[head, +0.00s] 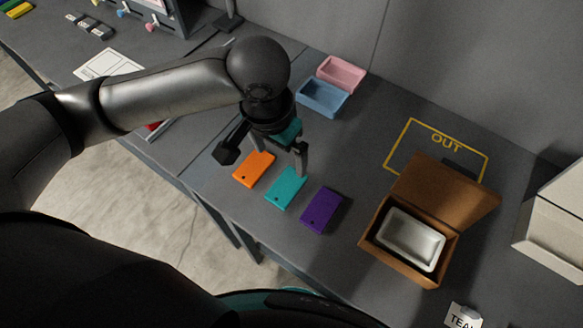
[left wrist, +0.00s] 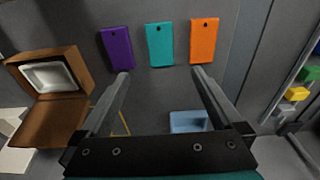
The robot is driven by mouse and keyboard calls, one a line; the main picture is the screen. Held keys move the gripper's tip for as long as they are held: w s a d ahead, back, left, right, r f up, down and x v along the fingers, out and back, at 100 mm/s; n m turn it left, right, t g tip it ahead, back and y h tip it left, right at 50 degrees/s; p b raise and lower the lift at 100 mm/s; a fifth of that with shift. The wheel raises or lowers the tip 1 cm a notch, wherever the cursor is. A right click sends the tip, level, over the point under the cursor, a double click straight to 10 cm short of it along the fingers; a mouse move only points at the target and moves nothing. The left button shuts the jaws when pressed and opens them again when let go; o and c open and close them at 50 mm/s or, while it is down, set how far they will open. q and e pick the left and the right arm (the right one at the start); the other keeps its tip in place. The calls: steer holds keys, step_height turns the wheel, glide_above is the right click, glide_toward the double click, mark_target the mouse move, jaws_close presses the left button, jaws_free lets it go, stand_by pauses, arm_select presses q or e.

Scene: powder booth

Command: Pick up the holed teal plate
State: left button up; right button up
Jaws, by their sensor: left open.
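The holed teal plate (head: 286,188) lies flat on the grey table between an orange plate (head: 254,168) and a purple plate (head: 321,210). Each plate has a small dark hole near one end. In the left wrist view the teal plate (left wrist: 160,45) is in the middle, with purple (left wrist: 117,47) on its left and orange (left wrist: 204,41) on its right. My left gripper (head: 277,167) is open and empty, above the plates at their far side. In the wrist view its fingertips (left wrist: 160,70) spread to either side of the teal plate. My right gripper is not seen.
A brown box (head: 372,232) with a white tray (head: 409,239) inside stands to the right. Blue (head: 322,97) and pink (head: 342,72) bins stand behind the gripper. The yellow OUT outline (head: 408,130) is at the back right. Bare table lies between the plates and the outline.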

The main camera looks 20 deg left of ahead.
arm_select(q)
steer(key=b, duration=0.1)
glide_toward(286, 186)
step_height(286, 186, down, 3)
steer(key=shift+d+r+b, duration=0.1)
steer(key=shift+r+b, duration=0.1)
steer(key=shift+b, duration=0.2)
steer(key=shift+f, duration=0.45)
steer(key=f, duration=0.2)
steer(key=w+f+b, duration=0.1)
steer(key=f, duration=0.2)
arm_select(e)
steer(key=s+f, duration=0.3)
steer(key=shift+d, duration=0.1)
arm_select(q)
steer(key=shift+r, duration=0.1)
steer(key=shift+c, duration=0.2)
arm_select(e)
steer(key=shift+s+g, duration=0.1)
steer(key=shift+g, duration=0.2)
arm_select(q)
steer(key=c, duration=1.5)
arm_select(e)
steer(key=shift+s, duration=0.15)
